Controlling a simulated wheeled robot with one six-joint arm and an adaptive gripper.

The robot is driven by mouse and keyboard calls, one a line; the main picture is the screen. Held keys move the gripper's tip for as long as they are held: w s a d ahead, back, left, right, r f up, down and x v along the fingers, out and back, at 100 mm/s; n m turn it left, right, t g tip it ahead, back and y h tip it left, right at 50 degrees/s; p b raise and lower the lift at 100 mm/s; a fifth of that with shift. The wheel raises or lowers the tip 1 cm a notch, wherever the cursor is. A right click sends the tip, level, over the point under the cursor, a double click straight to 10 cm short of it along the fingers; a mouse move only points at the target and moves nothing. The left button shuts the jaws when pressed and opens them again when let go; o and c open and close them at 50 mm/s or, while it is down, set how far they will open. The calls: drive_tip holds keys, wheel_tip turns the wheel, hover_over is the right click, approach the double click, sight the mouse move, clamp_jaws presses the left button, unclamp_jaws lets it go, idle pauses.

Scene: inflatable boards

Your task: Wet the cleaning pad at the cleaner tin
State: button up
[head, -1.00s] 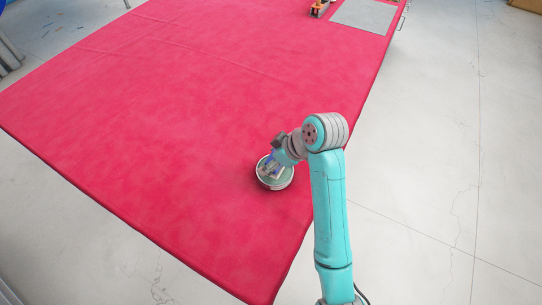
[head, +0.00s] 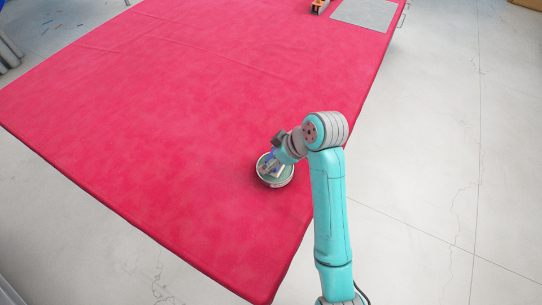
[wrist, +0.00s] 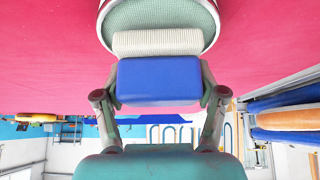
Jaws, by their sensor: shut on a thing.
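The cleaner tin (head: 275,184) is a round, pale-rimmed tin with a light green mesh-like top. It stands on the red board near its front right corner. The tin also shows at the top of the wrist view (wrist: 160,15). The cleaning pad is a blue block (wrist: 160,80) with a white ribbed face (wrist: 158,43). My gripper (wrist: 160,88) is shut on the blue block, one finger on each side. In the head view my gripper (head: 273,162) is over the tin. The white face overlaps the green top in the wrist view; I cannot tell whether they touch.
The red board (head: 170,100) is mostly bare. A grey patch (head: 362,15) lies at its far right, with a small orange and dark object (head: 319,7) beside it. Pale floor (head: 450,180) is open to the right.

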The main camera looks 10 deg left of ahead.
drive_tip(key=shift+f, duration=0.45)
idle(1.1)
drive_tip(key=shift+r, duration=3.55)
